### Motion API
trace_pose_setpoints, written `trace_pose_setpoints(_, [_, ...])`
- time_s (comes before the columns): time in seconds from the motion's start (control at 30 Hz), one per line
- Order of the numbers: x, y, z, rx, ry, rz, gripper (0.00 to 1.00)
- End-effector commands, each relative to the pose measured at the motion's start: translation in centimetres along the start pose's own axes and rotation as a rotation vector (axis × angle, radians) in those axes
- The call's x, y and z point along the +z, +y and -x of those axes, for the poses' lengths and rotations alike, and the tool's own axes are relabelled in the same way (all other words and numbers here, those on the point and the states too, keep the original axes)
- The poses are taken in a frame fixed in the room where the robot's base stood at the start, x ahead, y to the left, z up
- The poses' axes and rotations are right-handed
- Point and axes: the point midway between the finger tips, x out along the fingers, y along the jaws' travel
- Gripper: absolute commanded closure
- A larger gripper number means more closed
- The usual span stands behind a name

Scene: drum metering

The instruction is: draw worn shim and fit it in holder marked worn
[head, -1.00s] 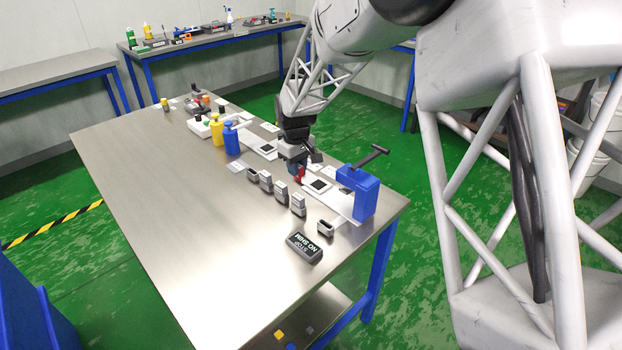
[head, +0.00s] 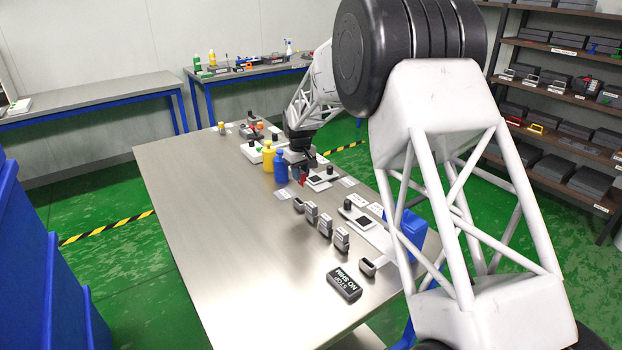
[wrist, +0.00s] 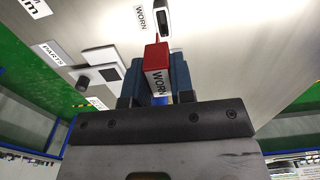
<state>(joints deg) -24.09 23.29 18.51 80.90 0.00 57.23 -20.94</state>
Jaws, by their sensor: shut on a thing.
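The worn shim (wrist: 157,68) is a red-topped block with a white face reading WORN. My gripper (wrist: 160,85) is shut on it, one blue finger on each side. In the head view my gripper (head: 302,173) hangs above the table with the red of the shim (head: 303,182) below it. The holder marked worn (wrist: 163,22) is a small grey holder with a dark, empty-looking slot, beside a white WORN card (wrist: 141,18). It lies ahead of the shim, apart from it. In the head view this holder (head: 299,205) appears at the far end of the holder row.
Several grey holders stand in a row, including a filled one (head: 325,225) and an open one (head: 367,266). A dark block with white lettering (head: 344,284) lies at the near end. Blue (head: 281,167) and yellow (head: 267,162) bottles stand behind. The table's left side is clear.

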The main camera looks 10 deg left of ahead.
Motion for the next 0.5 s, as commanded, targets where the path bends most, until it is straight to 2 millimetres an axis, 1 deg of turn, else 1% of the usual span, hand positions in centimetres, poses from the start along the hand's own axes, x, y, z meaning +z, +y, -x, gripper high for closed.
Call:
trace_pose_setpoints(0.1, [-0.83,-0.18,-0.13,0.000,-0.001,0.000,1.00])
trace_pose_setpoints(0.2, [-1.12,-0.23,-0.10,0.000,-0.001,0.000,1.00])
trace_pose_setpoints(0.5, [-1.15,-0.24,-0.13,0.000,-0.001,0.000,1.00])
